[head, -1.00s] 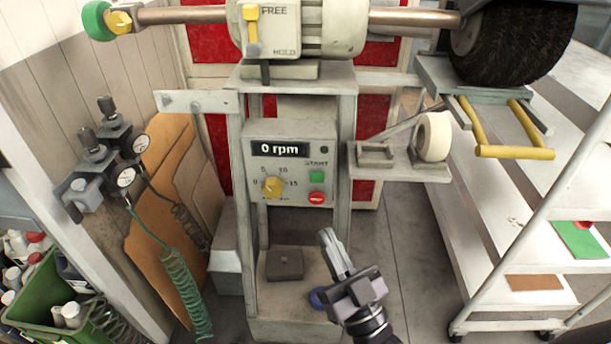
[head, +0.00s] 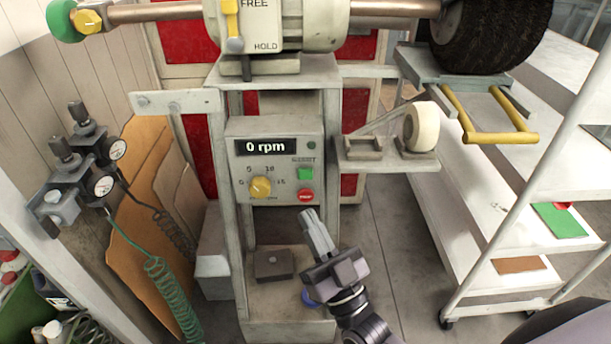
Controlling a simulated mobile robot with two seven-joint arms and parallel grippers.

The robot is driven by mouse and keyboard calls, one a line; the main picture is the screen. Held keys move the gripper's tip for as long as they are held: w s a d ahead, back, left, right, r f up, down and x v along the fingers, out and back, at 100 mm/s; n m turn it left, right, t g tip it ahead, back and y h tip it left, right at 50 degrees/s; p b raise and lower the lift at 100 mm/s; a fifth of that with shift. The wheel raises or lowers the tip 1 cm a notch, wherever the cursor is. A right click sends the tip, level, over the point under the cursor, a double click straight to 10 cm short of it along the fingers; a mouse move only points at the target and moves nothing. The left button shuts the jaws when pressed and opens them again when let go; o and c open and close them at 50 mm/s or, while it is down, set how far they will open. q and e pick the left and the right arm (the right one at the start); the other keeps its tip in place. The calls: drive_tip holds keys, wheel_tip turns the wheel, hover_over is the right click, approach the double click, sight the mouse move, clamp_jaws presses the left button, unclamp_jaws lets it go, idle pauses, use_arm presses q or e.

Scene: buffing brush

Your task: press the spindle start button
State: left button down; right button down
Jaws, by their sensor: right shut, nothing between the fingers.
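The control box (head: 233,165) stands on the machine's frame and its display (head: 265,147) reads 0 rpm. The green start button (head: 305,173) is on the right of its face, under a small START label. A red stop button (head: 305,195) sits just below it, and a yellow dial (head: 260,187) is to the left. My right gripper (head: 306,216) is shut and empty, its fingertips pointing up just below the red button in the picture. I cannot tell how far the fingertips are from the panel. My left gripper is not in view.
A lever unit marked FREE and HOLD (head: 262,30) is above. A black brush wheel (head: 490,35) and yellow handle (head: 500,137) are at upper right. A small shelf (head: 390,163) with a white roll (head: 421,127) juts out right of the box. Gauges and hoses are at left.

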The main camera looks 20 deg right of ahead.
sight(310, 188)
drive_tip(key=w, duration=0.2)
drive_tip(key=w+d+b, duration=0.1)
drive_tip(key=w, duration=0.1)
drive_tip(key=w+d+b, duration=0.1)
drive_tip(key=w, duration=0.2)
drive_tip(key=shift+w, duration=0.1)
idle(1.3)
drive_tip(key=shift+b, duration=0.3)
idle(0.4)
drive_tip(key=shift+w+d, duration=0.15)
drive_tip(key=shift+w, duration=0.25)
drive_tip(key=shift+w+d+b, duration=0.15)
drive_tip(key=shift+w+b, duration=0.15)
drive_tip(key=shift+w, duration=0.1)
idle(0.4)
drive_tip(key=shift+s, duration=0.2)
drive_tip(key=shift+s+a+p, duration=0.25)
drive_tip(key=shift+s+p, duration=0.25)
drive_tip(key=shift+s, duration=0.15)
